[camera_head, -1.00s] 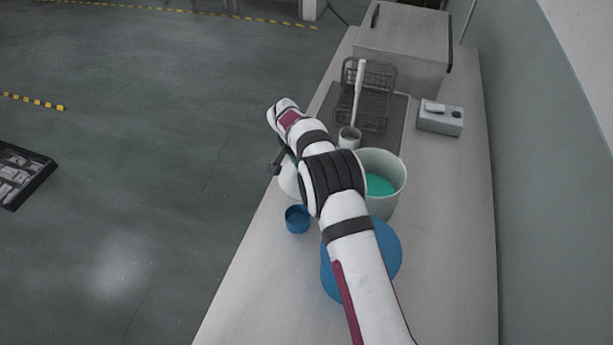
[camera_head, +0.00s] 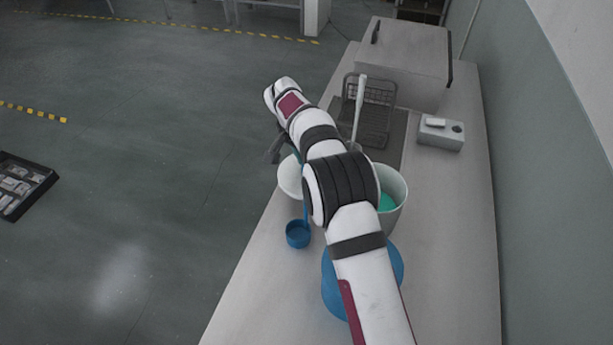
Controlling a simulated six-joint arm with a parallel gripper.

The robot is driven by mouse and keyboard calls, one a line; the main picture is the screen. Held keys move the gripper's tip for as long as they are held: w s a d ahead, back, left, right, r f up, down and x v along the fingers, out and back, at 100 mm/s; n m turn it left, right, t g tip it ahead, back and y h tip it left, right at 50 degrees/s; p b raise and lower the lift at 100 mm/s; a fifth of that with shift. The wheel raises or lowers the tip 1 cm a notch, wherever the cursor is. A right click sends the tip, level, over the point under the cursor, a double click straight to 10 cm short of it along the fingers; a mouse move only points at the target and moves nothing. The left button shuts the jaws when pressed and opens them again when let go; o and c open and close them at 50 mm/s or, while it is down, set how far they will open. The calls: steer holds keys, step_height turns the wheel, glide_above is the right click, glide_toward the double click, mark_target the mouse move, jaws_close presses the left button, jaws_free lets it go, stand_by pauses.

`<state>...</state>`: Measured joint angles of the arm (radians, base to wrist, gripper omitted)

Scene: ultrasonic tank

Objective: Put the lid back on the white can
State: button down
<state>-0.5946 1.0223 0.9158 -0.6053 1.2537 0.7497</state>
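The white can (camera_head: 397,207) stands open on the bench with green liquid inside, partly hidden by my arm. A large blue disc (camera_head: 332,290), which may be its lid, is on the bench nearer the camera, and my arm covers its middle. My gripper (camera_head: 277,150) is over the bench's left side, beyond the can and to its left. Only a dark part of it shows, so its fingers and any hold are hidden. A white round thing (camera_head: 289,178) lies just below it in the picture, partly behind my arm. I cannot tell whether they touch.
A small blue cup (camera_head: 297,236) with a thin upright blue handle stands left of the can. A wire basket (camera_head: 379,120), a white stick (camera_head: 359,100), a large grey box (camera_head: 405,62) and a small grey device (camera_head: 440,133) are farther back. The right bench strip is clear.

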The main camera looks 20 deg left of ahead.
steer(key=r, duration=0.2)
steer(key=w+d+r, duration=0.1)
steer(key=r, duration=0.2)
steer(key=shift+w+d+r, duration=0.2)
steer(key=shift+w+r, duration=0.05)
steer(key=shift+r, duration=0.15)
steer(key=s+d+r, duration=0.2)
steer(key=d+r, duration=0.1)
steer(key=d, duration=0.5)
steer(key=s+d+r, duration=0.3)
steer(key=d, duration=0.5)
steer(key=shift+s+a+x, duration=0.15)
steer(key=shift+x, duration=0.8)
steer(key=shift+s+a+x, duration=0.1)
steer(key=shift+s+x, duration=0.1)
steer(key=shift+x, duration=0.8)
steer(key=shift+s+a+x, duration=0.15)
steer(key=shift+x, duration=0.8)
steer(key=shift+f, duration=0.3)
jaws_free()
